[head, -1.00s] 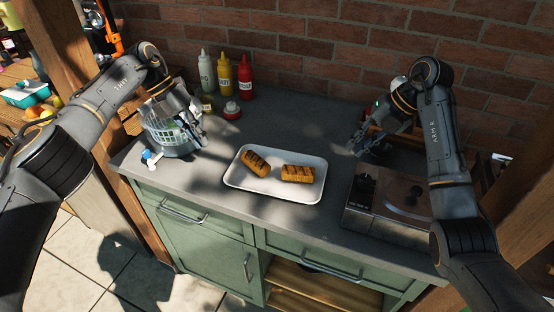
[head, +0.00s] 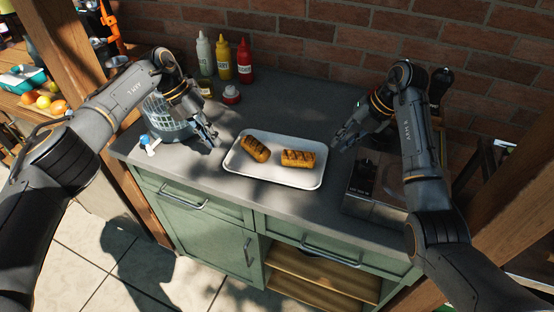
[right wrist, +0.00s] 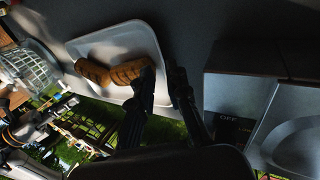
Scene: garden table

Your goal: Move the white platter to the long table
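The white platter (head: 240,170) lies flat on the grey counter and holds two grilled brown pieces of food (head: 298,158). My left gripper (head: 211,139) is above the counter just left of the platter, fingers apart and empty. My right gripper (head: 341,141) is just beyond the platter's right end, also open and empty. In the right wrist view its two fingers (right wrist: 163,80) are apart close to the platter's rim (right wrist: 150,32); whether they touch it I cannot tell. A wooden table (head: 12,118) shows partly at the left edge; its full length is out of view.
A wire basket (head: 165,120) and a small blue-and-white item (head: 148,144) are left of the platter. Sauce bottles (head: 224,57) stand behind, near the brick wall. A metal cooker (head: 375,185) is at the right. Wooden posts flank the counter. Fruit (head: 44,103) is on the wooden table.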

